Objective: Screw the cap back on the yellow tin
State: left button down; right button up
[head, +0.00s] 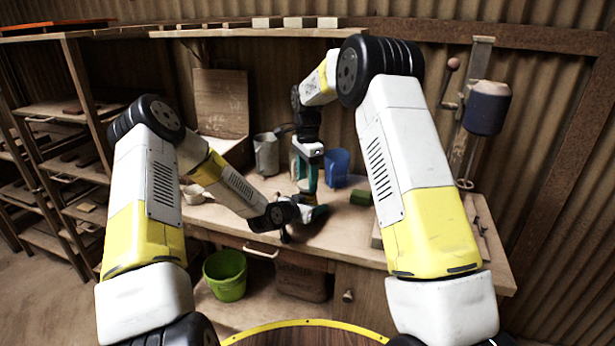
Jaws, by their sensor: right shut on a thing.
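My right gripper (308,187) points down over the bench, its teal fingers just above and close to my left gripper. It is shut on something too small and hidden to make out. My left gripper (312,215) lies low over the bench top, reaching in from the left, with teal parts at its end. I cannot tell whether it is open or shut, or whether the two grippers touch. I cannot make out the yellow tin or its cap. The yellow patches that show are on my own arms.
On the wooden bench (345,235) stand a grey metal jug (266,153), a blue container (339,160), a green block (360,197) and a pale cup (193,193). A green bucket (226,277) stands below. Shelves (83,110) line the left.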

dwell(0.4)
jog(key=shift+f, duration=0.9)
jog(key=shift+f, duration=0.55)
jog(key=o, duration=1.3)
jog(key=shift+r, duration=0.1)
jog(key=shift+r, duration=2.15)
jog(key=shift+c, duration=0.5)
